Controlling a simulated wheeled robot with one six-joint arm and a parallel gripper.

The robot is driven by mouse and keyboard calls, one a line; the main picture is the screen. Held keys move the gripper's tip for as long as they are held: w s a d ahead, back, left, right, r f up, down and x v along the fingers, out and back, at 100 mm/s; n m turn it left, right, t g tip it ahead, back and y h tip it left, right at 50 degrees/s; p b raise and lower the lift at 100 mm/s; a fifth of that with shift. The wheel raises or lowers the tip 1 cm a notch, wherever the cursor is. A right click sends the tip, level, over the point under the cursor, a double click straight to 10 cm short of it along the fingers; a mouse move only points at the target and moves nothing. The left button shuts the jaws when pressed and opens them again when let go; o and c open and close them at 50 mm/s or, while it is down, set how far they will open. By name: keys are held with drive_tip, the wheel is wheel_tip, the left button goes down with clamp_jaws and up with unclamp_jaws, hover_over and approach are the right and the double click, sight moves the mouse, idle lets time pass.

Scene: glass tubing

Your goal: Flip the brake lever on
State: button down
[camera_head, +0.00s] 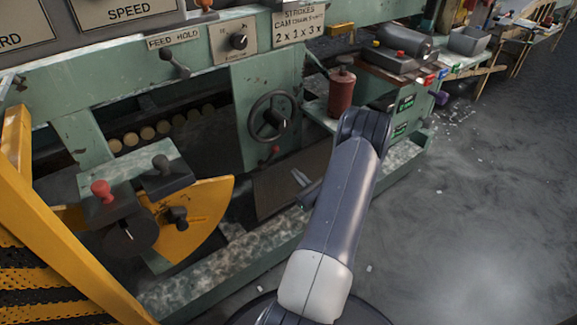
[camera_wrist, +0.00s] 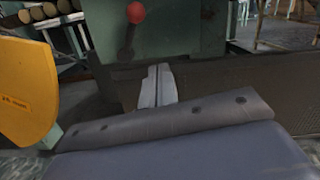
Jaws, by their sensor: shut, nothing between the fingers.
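I cannot tell which lever is the brake lever, as no readable label names it. A small lever with a red ball knob (camera_head: 275,150) sits below the black handwheel (camera_head: 271,117); a red ball knob also shows at the top of the wrist view (camera_wrist: 136,13).
A lever (camera_head: 174,63) sits under the FEED HOLD label. A yellow guard frame (camera_head: 60,240) stands at the left. A red cylinder (camera_head: 341,92) is on the machine ledge, behind my arm. The machine's base rail (camera_head: 215,265) runs along the floor. Open floor (camera_head: 470,220) lies to the right.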

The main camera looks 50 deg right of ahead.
drive_tip(key=shift+p+v, duration=0.45)
drive_tip(key=shift+v, duration=2.15)
drive_tip(key=shift+w+d, duration=0.1)
